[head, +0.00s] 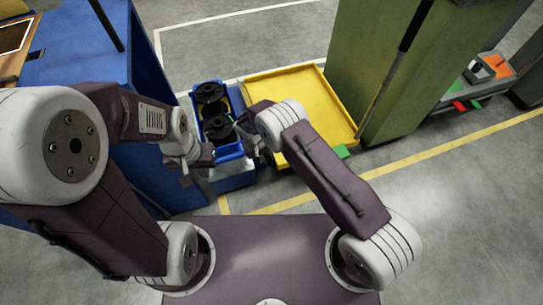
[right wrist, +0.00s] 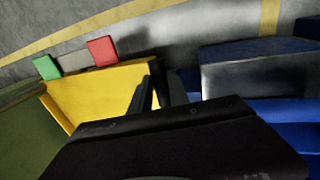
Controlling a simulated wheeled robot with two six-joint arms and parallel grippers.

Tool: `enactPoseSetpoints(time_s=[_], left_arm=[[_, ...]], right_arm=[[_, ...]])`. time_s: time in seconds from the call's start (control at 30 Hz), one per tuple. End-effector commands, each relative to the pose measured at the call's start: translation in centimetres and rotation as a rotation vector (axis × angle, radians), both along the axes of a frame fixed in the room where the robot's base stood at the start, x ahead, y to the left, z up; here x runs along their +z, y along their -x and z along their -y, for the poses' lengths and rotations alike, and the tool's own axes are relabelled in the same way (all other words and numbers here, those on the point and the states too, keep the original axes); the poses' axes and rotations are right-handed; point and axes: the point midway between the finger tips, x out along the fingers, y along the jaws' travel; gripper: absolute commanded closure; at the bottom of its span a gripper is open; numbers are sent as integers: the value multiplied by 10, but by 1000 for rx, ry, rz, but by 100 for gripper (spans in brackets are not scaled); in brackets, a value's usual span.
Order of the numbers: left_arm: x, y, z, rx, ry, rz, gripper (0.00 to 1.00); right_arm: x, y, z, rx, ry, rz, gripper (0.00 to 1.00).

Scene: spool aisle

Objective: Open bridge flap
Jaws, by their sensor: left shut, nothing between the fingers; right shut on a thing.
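The yellow bridge flap (head: 310,95) is a shallow panel with a raised rim, lying beside the green cabinet in the head view. It also shows in the right wrist view (right wrist: 95,92). My right gripper (head: 264,158) is at the flap's left near side; its fingers (right wrist: 165,88) are shut at the yellow edge. The exact contact is partly hidden by my arm and gripper body. My left gripper (head: 203,187) is shut and empty, low beside the blue cabinet, apart from the flap.
A blue crate (head: 221,156) holds black spools (head: 211,93) between the blue cabinet (head: 95,30) and the flap. The green cabinet (head: 375,60) stands right of the flap. A green tab (right wrist: 46,67) and a red tab (right wrist: 102,49) sit at the flap's edge.

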Motion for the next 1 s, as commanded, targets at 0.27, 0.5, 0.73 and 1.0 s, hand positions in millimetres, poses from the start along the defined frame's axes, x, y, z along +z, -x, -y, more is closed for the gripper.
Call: enactPoseSetpoints(time_s=[0.27, 0.5, 0.73, 1.0], left_arm=[[-25, 0, 0, 0, 0, 0, 100], [-30, 0, 0, 0, 0, 0, 100], [-30, 0, 0, 0, 0, 0, 100], [-30, 0, 0, 0, 0, 0, 100]], right_arm=[[-9, 3, -10, -1, 116, 39, 100], [-9, 4, -12, -3, 154, 51, 100], [-8, 4, -12, -4, 158, 51, 100], [-8, 5, -12, -4, 158, 51, 57]])
